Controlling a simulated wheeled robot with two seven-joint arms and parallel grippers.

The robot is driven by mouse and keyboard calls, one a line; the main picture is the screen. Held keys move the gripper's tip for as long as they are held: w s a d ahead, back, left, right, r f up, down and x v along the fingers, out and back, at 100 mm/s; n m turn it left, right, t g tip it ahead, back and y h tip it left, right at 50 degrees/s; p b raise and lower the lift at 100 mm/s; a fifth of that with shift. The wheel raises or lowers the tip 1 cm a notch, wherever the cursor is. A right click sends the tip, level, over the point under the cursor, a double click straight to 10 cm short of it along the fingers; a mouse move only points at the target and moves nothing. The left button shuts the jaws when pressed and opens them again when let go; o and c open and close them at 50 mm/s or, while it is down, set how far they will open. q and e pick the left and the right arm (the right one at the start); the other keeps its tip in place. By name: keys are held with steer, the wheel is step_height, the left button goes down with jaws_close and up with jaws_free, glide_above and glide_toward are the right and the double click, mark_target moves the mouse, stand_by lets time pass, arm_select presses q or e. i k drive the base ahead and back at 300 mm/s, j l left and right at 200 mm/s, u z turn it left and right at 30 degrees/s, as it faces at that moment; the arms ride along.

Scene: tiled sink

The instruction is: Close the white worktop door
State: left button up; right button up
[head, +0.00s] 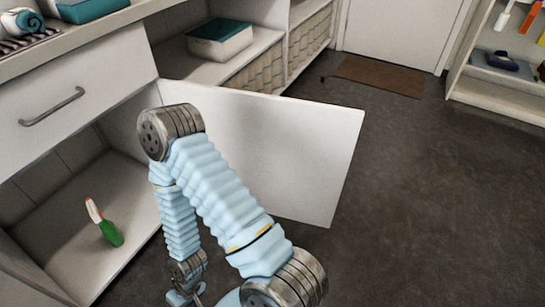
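The white worktop door (285,140) stands wide open, swung out from the cabinet front over the dark floor. Its hinge side is at the left, beside the open cabinet compartment (130,215). My one visible arm, seemingly the right, rises from the bottom in front of the door, hides part of it, and bends back down. The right gripper (186,297) hangs low at the bottom edge, on the near side of the door and cut off by the frame. Its fingers are too small to judge, and I see no contact with the door. My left gripper is not in view.
A closed drawer with a grey handle (52,107) is above. Shelves with a teal-lidded box (219,42) lie behind the door. A brown mat (380,75) lies far back. The floor at right is clear.

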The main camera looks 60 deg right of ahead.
mark_target(293, 156)
steer(key=k+l+u, duration=0.45)
steer(key=k+l, duration=0.75)
steer(key=k, duration=0.15)
steer(key=k+l+u, duration=0.1)
steer(key=l, duration=0.3)
steer(key=k+l, duration=0.15)
steer(key=l, duration=0.2)
steer(key=k+l+u, duration=0.15)
steer(key=l, duration=0.25)
steer(key=k+l+u, duration=0.1)
steer(key=l, duration=0.75)
steer(key=k+l+u, duration=0.1)
steer(key=l, duration=0.35)
steer(key=k+l+u, duration=0.1)
steer(key=l, duration=0.4)
steer(key=k+l, duration=0.1)
steer(key=l, duration=0.35)
